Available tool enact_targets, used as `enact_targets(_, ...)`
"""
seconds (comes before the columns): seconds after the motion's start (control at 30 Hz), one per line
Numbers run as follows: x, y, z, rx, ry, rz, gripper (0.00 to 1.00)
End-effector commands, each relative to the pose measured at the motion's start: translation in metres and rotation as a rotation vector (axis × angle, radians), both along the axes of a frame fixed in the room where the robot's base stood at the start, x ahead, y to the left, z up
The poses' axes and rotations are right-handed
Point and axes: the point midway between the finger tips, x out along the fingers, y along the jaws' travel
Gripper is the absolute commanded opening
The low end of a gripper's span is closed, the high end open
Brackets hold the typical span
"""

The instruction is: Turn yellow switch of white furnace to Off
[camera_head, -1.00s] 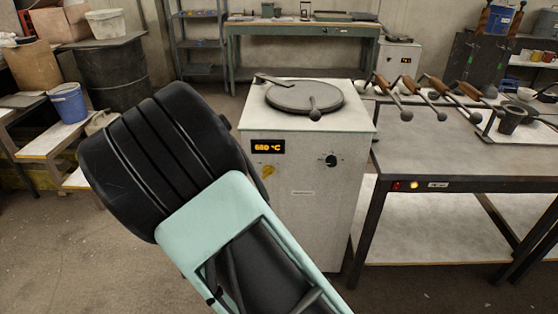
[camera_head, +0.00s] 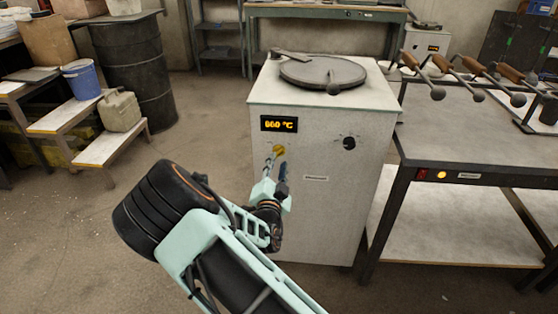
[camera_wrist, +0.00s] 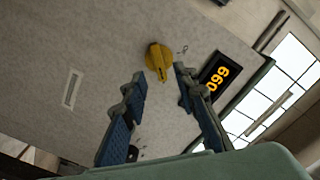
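The white furnace (camera_head: 322,115) stands upright in the head view, with a dark round lid (camera_head: 323,72) on top. Its yellow switch (camera_head: 279,150) is on the front panel, below the orange temperature display (camera_head: 279,124). The switch also shows in the wrist view (camera_wrist: 158,60), just beyond and between the fingertips. My gripper (camera_head: 275,160) is in front of the switch, with its fingers towards the panel. In the wrist view my gripper (camera_wrist: 159,79) is open, its blue-padded fingers spread and empty. I cannot tell whether a fingertip touches the panel.
A black knob (camera_head: 349,143) is on the panel, right of the switch. A metal table (camera_head: 470,133) with several wooden-handled ladles stands close on the right. A stepped stand (camera_head: 97,146) with a blue bucket (camera_head: 82,80) is at the left. The floor left of the furnace is clear.

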Motion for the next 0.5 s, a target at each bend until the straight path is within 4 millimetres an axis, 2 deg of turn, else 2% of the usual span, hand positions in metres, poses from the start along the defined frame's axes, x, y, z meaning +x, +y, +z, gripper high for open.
enact_targets(0.1, 0.018, -0.001, -0.001, 0.0, -0.001, -0.001, 0.27)
enact_targets(0.2, 0.028, -0.001, -0.001, 0.0, 0.0, 0.0, 0.27)
enact_targets(0.5, 0.035, -0.001, 0.0, 0.0, 0.001, 0.001, 0.27)
